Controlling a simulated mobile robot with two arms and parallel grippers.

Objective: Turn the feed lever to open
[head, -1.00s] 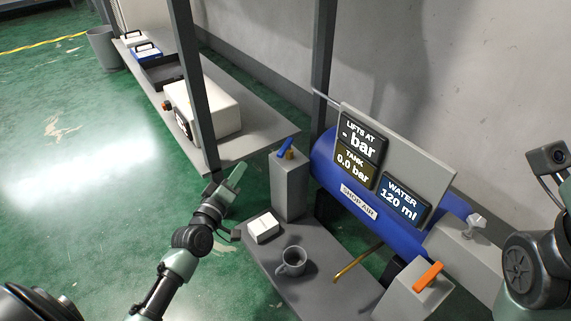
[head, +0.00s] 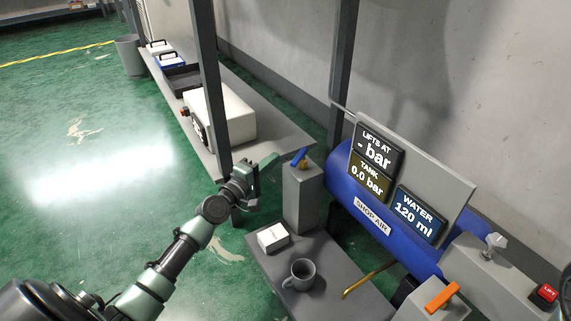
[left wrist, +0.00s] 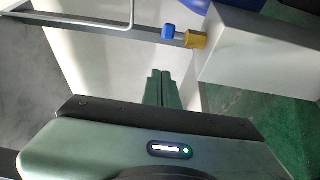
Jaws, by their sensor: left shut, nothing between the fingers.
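A blue lever (head: 299,156) sits on a brass fitting on top of a grey post (head: 302,200). In the left wrist view the blue lever (left wrist: 168,32) is seen nearly end-on beside its brass fitting (left wrist: 195,40). An orange lever (head: 442,297) lies on another grey box at the lower right. No label shows which is the feed lever. My left gripper (head: 272,161) is shut and empty, just left of the blue lever and apart from it. Its closed fingers also show in the left wrist view (left wrist: 161,78). My right gripper is out of view.
A blue tank (head: 345,190) with display panels stands right of the post. A low table (head: 330,295) holds a mug (head: 300,274) and a white box (head: 273,237). A dark upright (head: 210,90) stands behind my left arm. The floor at left is clear.

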